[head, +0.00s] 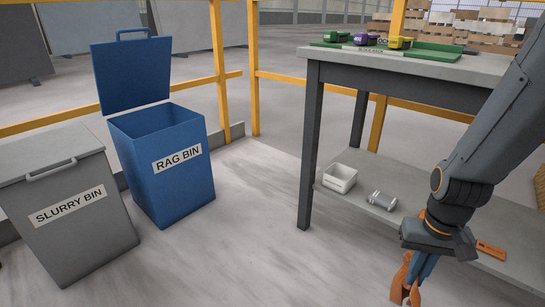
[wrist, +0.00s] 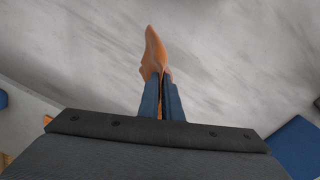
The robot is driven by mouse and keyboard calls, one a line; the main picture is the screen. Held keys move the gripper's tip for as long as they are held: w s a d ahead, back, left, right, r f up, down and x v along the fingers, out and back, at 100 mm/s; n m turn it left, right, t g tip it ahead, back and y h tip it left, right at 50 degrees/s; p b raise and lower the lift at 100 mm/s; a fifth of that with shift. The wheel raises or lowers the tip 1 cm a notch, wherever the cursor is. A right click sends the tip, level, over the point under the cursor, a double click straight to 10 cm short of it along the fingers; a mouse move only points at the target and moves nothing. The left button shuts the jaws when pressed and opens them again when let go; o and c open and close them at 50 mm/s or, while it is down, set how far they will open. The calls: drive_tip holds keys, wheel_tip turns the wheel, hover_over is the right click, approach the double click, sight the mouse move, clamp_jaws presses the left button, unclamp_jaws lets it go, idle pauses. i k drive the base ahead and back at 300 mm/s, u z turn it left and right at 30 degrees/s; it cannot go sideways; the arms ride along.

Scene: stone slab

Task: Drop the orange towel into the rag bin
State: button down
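The blue rag bin (head: 178,178) stands on the floor at the left of the head view. Its lid (head: 133,74) is raised and its top is open. My gripper (head: 420,268) is at the lower right of the head view, well to the right of the bin and above the floor. It is shut on the orange towel (head: 402,284), which hangs from the fingers. In the wrist view the towel (wrist: 153,52) sticks out beyond the two blue fingers (wrist: 161,98). Part of the towel between the fingers is hidden.
A grey slurry bin (head: 75,220) with its lid closed stands left of the rag bin. A grey workbench (head: 420,66) holds a green tray (head: 445,52); its lower shelf carries a white box (head: 340,178) and a metal cylinder (head: 381,200). Yellow rails (head: 219,65) run behind. The floor between bin and bench is clear.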

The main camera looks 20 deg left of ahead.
sight(162, 151)
drive_tip(key=u, duration=0.95)
drive_tip(key=i, duration=0.8)
drive_tip(key=u, duration=0.7)
